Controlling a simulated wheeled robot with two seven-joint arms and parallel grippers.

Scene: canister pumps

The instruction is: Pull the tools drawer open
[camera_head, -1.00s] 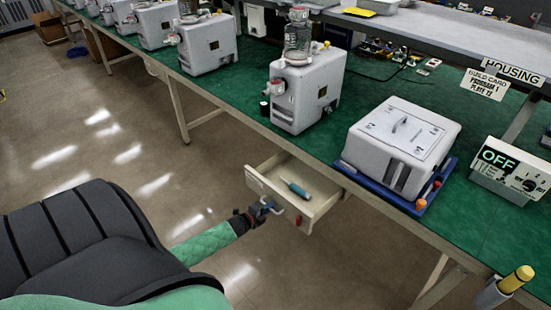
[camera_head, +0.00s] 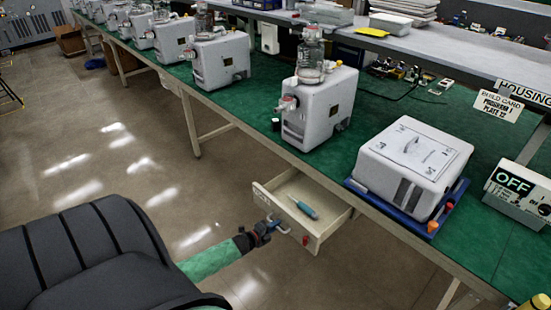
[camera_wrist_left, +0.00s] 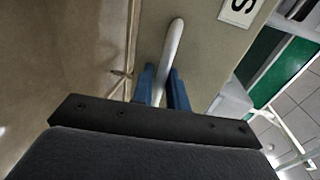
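The tools drawer (camera_head: 330,226) stands pulled out from under the green bench, its inside visible. A screwdriver with a blue-green handle (camera_head: 303,208) lies in it. My left gripper (camera_head: 276,225) is at the drawer's front face. In the left wrist view its two blue fingers (camera_wrist_left: 161,88) sit on either side of the pale bar handle (camera_wrist_left: 173,48), closed on it. A white label with a letter S (camera_wrist_left: 240,10) shows on the drawer front there. My right gripper is not in view.
The green bench (camera_head: 262,110) runs above the drawer. A white canister pump (camera_head: 318,108) and a white housing on a blue tray (camera_head: 413,165) stand on it, with an OFF box (camera_head: 520,190) at right. The floor (camera_head: 150,190) left of the drawer is clear.

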